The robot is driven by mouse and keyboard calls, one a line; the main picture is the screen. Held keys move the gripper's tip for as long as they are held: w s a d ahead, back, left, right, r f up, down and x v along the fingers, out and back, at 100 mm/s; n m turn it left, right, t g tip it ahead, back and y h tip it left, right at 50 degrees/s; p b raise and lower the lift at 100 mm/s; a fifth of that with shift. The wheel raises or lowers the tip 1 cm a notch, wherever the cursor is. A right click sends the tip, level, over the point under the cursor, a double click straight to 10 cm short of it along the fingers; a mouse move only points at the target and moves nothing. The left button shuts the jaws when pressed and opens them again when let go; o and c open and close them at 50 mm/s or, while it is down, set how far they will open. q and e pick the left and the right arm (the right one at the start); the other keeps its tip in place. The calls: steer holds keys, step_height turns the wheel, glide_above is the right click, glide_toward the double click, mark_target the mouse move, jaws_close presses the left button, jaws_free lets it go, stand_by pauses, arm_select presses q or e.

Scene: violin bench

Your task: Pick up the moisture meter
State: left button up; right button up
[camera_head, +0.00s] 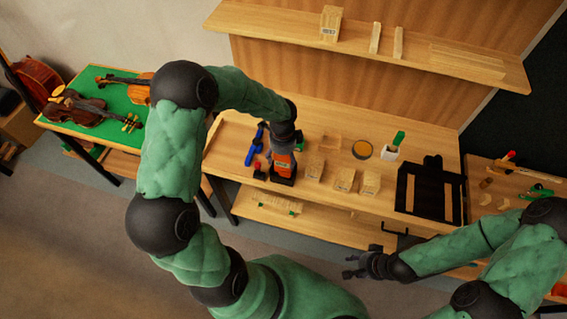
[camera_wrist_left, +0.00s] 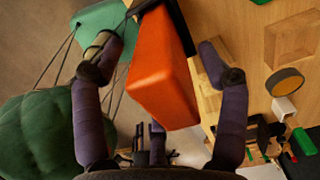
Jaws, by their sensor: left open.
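The moisture meter, an orange block with dark parts (camera_head: 283,164), stands near the front edge of the wooden bench in the head view. In the left wrist view the orange body (camera_wrist_left: 163,80) fills the space between my fingers. My left gripper (camera_wrist_left: 160,62) is open, with one finger on each side of the meter and a visible gap on both sides. In the head view my left gripper (camera_head: 286,142) is over the meter and partly hides its top. My right gripper (camera_head: 358,266) is empty, its fingers apart, in front of the bench and well away from the meter.
Blue clamp-like tools (camera_head: 256,145) lie just left of the meter. Several wooden blocks (camera_head: 344,180) stand close on its right. Further right are a round tin (camera_head: 362,149), a white cup (camera_head: 389,153) and a black frame (camera_head: 405,190). A shelf (camera_head: 420,60) hangs above the bench.

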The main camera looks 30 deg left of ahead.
arm_select(q)
steer(key=shift+f, duration=0.25)
steer(key=c, duration=1.4)
steer(key=shift+c, duration=0.2)
steer(key=shift+r, duration=0.1)
